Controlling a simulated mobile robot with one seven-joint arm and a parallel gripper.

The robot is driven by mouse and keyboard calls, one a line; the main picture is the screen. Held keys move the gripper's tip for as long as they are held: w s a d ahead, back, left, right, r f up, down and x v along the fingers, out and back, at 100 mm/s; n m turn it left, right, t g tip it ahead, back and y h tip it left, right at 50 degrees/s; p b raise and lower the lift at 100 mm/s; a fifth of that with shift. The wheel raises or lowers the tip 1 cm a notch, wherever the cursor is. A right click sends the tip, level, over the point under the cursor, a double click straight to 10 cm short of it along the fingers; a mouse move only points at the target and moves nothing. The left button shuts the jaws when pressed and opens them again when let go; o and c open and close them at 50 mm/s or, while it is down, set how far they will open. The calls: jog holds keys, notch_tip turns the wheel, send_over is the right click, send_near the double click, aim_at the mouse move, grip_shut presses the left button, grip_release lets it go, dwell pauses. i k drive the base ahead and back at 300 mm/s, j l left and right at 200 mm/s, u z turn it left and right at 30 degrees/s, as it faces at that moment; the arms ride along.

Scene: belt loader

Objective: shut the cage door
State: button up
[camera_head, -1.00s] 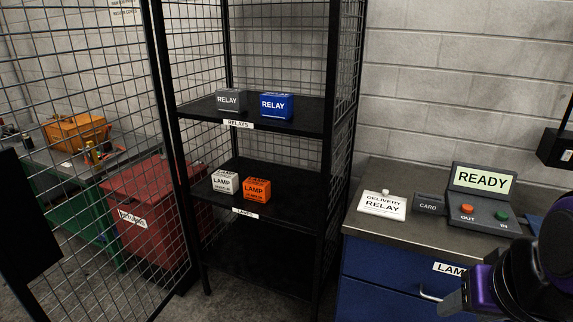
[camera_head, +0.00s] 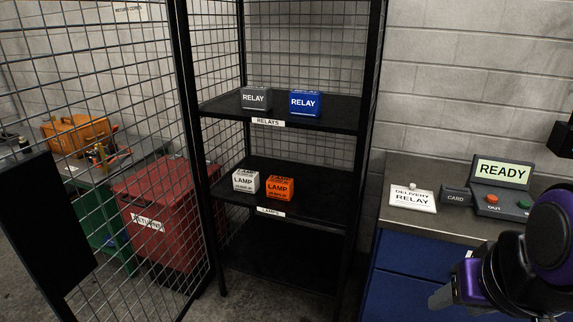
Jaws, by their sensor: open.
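The cage door (camera_head: 165,122) is a black-framed wire mesh panel. It stands swung open on the left, hinged near the cage's left front post, with a black plate (camera_head: 43,222) on its outer part. The cage (camera_head: 368,120) is open at the front, showing its shelves. My gripper (camera_head: 436,298) is at the lower right in front of the blue cabinet, well apart from the door. Its fingers show only partly at the lower edge, open, and I see nothing held.
Relay boxes (camera_head: 305,103) sit on the upper shelf and lamp boxes (camera_head: 279,188) on the shelf below. A counter with a console (camera_head: 500,200) stands right of the cage. A red bin (camera_head: 165,220) and a green bench (camera_head: 108,215) show behind the door mesh.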

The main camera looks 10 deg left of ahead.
aim_at(38, 220)
jog(key=k+j, duration=0.1)
jog(key=j, duration=0.3)
jog(key=k+j, duration=0.1)
jog(key=j, duration=0.3)
jog(key=k+j+z, duration=0.1)
jog(key=j, duration=0.3)
jog(key=k+j, duration=0.15)
jog(key=j, duration=0.25)
jog(key=k+j, duration=0.1)
jog(key=j, duration=0.9)
jog(key=k+j, duration=0.15)
jog(key=j, duration=0.35)
jog(key=j+z, duration=0.1)
jog(key=j, duration=0.4)
jog(key=k+j, duration=0.15)
jog(key=j, duration=0.3)
jog(key=j+u, duration=0.3)
jog(key=j, duration=0.2)
jog(key=k+u, duration=0.25)
jog(key=u, duration=0.15)
